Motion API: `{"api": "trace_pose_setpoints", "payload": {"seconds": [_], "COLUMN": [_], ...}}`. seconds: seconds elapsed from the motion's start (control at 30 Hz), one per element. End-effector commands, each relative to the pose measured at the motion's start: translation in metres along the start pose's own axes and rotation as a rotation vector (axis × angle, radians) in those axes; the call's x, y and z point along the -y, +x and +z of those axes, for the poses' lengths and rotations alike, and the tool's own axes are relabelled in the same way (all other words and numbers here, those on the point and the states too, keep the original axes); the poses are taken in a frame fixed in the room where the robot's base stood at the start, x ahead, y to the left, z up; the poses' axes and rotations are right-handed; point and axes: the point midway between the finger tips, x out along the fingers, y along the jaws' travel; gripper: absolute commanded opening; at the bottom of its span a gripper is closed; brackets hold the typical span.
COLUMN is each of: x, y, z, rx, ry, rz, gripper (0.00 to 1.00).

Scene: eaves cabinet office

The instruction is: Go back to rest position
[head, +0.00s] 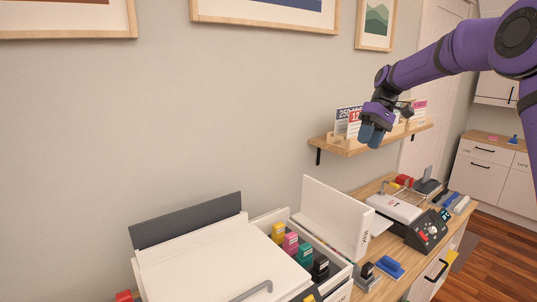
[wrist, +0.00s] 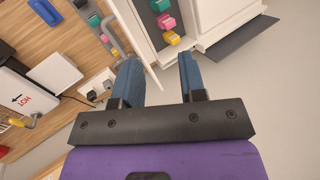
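My purple arm reaches in from the right in the head view. My gripper (head: 371,134) hangs in the air in front of the wall shelf (head: 345,148), above the desk. In the wrist view my gripper (wrist: 159,80) shows two blue fingers spread apart with nothing between them. It is open and empty. No held object shows in either view.
The wooden desk (head: 398,290) carries a white machine (head: 395,207), a control box with buttons (head: 428,232) and a blue stamp pad (head: 389,266). A white open box (head: 285,215) holds several coloured stamps. Cards stand on the shelf. A white cabinet (head: 487,165) stands far right.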

Motion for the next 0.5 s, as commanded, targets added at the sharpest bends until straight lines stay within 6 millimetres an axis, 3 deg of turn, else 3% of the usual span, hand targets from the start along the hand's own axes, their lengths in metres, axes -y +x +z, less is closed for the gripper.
{"api": "trace_pose_setpoints", "payload": {"seconds": [0.03, 0.2, 0.5], "x": [0.014, 0.050, 0.101], "y": [-0.005, -0.014, -0.017], "z": [0.012, 0.049, 0.125], "rx": [-0.011, -0.053, -0.155], "ry": [0.012, 0.061, 0.145], "rz": [0.035, 0.137, 0.295], "gripper": [0.38, 0.38, 0.38]}}
